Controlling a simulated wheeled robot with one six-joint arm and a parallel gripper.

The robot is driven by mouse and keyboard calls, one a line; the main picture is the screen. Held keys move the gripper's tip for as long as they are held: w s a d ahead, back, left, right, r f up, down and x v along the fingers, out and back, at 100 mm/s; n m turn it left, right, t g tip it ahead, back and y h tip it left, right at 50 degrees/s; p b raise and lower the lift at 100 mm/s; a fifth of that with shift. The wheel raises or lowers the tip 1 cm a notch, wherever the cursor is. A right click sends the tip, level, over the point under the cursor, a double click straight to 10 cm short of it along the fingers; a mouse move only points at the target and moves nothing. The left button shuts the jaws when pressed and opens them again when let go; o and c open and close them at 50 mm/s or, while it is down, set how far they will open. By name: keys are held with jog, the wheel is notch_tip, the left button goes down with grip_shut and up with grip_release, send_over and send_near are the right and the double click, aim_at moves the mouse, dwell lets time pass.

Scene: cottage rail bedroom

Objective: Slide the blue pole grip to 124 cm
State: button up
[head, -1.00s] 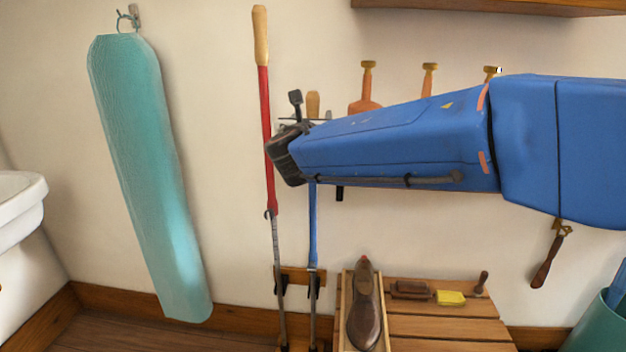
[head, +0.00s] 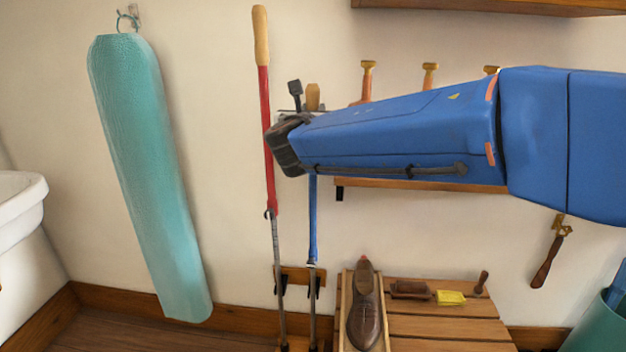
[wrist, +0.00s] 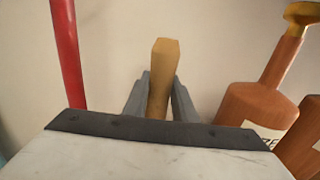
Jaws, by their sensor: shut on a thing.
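The blue pole (head: 313,225) stands upright in a wall rack, right of the red pole. Its upper blue part is hidden behind my arm, and its tan handle (head: 313,96) shows above. My gripper (wrist: 158,100) is shut on this tan handle (wrist: 163,72), one grey finger on each side. In the head view my arm hides most of the gripper. The blue sleeve ends a little above the rack, with a grey shaft below. I see no readable centimetre marks.
The red pole (head: 266,130) with a tan handle stands close on the left. Orange bottles (wrist: 258,105) stand close on the right in the wrist view. A shoe (head: 364,310) and brushes rest on a slatted wooden bench (head: 440,318) below. A teal ironing board (head: 150,180) hangs left.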

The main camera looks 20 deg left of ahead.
notch_tip(320, 180, up, 17)
jog(key=shift+r, duration=0.15)
dwell(3.5)
dwell(0.4)
jog(key=o, duration=1.2)
jog(key=shift+s, duration=0.1)
jog(key=v, duration=1)
jog(key=shift+d, duration=0.1)
